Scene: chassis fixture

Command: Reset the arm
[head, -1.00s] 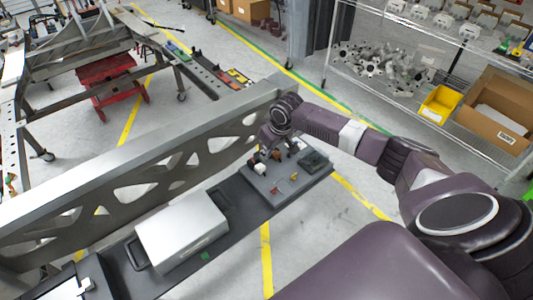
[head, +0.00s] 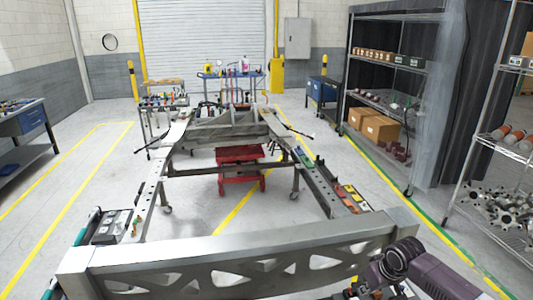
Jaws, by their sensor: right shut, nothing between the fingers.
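My right arm (head: 430,273) comes in at the bottom right corner, dark purple with a black ringed wrist joint. My left arm and left gripper do not show.
The chassis beam (head: 240,249) with cut-outs spans the front. Its frame runs back around a red cart (head: 238,170). Shelving with cardboard boxes (head: 381,129) stands at right, a metal rack (head: 505,155) nearer. A blue workbench (head: 24,122) is at left. Open floor lies on both sides.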

